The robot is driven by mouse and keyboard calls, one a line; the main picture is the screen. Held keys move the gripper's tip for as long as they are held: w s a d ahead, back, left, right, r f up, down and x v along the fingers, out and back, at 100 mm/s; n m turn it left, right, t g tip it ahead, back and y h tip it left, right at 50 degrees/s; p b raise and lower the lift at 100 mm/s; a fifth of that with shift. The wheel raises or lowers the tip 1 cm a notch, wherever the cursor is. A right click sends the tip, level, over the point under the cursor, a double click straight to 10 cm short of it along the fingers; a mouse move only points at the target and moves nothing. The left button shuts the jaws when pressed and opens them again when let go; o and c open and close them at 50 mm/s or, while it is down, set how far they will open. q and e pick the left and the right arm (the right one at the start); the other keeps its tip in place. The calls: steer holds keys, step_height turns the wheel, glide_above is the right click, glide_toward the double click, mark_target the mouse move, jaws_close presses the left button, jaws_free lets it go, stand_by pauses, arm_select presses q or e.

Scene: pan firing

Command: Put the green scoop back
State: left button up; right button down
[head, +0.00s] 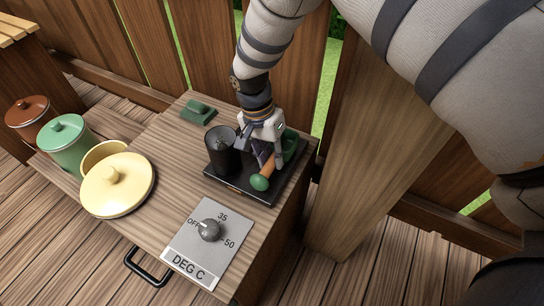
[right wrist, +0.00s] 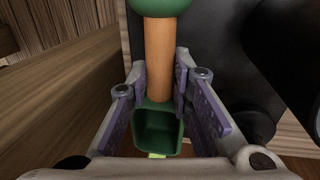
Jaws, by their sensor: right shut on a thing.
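The green scoop has a wooden handle (head: 265,168) with a green knob (head: 260,183) at its near end. A green part, seemingly its bowl (head: 291,146), shows beside the fingers. My right gripper (head: 268,154) is shut on the scoop, over the black tray (head: 238,187). In the right wrist view, the wooden handle (right wrist: 159,62) runs up between the purple finger pads, with the square green bowl (right wrist: 158,132) nearer the palm. I cannot tell whether the scoop touches the tray. My left gripper is not in view.
A black cup (head: 220,150) stands on the tray, left of my right gripper. A green block (head: 199,113) lies behind it. A dial panel (head: 210,243) is in front. A yellow lid (head: 118,185), a green canister (head: 68,143) and a brown canister (head: 30,116) are at left.

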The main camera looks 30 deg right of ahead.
steer(key=shift+f, duration=0.5)
steer(key=shift+f, duration=0.15)
steer(key=c, duration=1.4)
jaws_free()
steer(key=shift+c, duration=0.2)
